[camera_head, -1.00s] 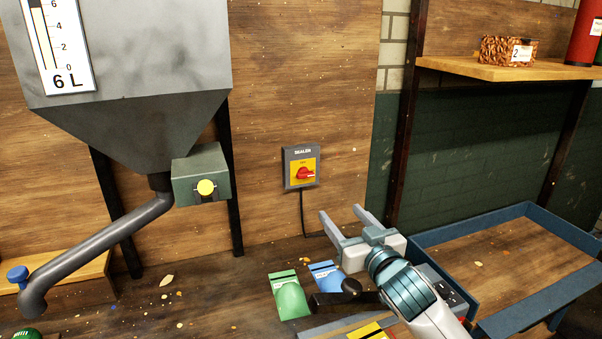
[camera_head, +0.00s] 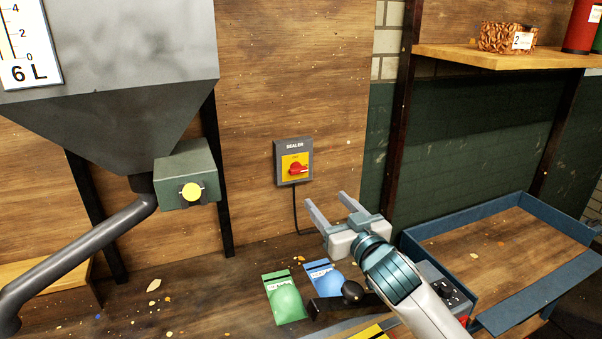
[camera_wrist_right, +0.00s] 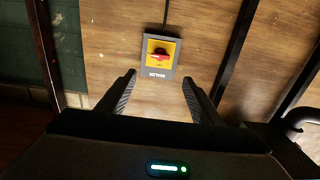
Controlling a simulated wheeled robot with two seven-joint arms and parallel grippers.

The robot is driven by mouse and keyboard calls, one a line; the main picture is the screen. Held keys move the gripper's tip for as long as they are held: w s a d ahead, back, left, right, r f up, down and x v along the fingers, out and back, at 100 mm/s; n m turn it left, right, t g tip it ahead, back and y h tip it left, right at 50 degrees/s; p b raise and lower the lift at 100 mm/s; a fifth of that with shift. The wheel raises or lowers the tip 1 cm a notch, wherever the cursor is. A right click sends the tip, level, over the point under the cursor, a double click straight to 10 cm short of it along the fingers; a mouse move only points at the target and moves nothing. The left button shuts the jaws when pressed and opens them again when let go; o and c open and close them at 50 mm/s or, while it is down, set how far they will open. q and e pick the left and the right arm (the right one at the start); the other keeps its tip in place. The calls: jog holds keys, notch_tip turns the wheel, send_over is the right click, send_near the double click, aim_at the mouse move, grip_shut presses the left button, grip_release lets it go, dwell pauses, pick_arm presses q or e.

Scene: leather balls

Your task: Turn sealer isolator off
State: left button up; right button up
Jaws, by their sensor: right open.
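The sealer isolator (camera_head: 294,162) is a grey box on the wooden wall, with a yellow plate and a red rotary knob (camera_head: 298,169). The knob's handle lies roughly level in the head view. My right gripper (camera_head: 328,203) is open and empty, below and to the right of the isolator, apart from it. In the right wrist view the isolator (camera_wrist_right: 147,68) appears upside down, beyond and between the open fingers (camera_wrist_right: 160,88), with its red knob (camera_wrist_right: 158,55) in plain sight. My left gripper is not in view.
A grey hopper (camera_head: 120,120) with a green box (camera_head: 186,175) and pipe stands at left. Green (camera_head: 286,300) and blue (camera_head: 324,279) pouches lie on the bench below. A blue-edged tray (camera_head: 425,250) is at right, under a shelf (camera_head: 500,57). Space before the isolator is clear.

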jog(key=p, duration=0.2)
send_near(299, 171)
jog(key=p+x, duration=0.1)
jog(key=x, duration=0.6)
jog(key=shift+w+d+r+p, duration=0.1)
jog(key=shift+r+p, duration=0.05)
jog(key=shift+p, duration=0.15)
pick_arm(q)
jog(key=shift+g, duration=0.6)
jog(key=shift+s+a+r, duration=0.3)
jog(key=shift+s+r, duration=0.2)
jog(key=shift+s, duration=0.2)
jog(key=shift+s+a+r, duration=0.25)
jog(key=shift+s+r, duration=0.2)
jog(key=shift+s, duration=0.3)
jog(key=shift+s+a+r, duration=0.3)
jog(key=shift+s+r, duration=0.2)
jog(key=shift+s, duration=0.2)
pick_arm(e)
jog(key=shift+x, duration=0.85)
jog(key=c, duration=1.1)
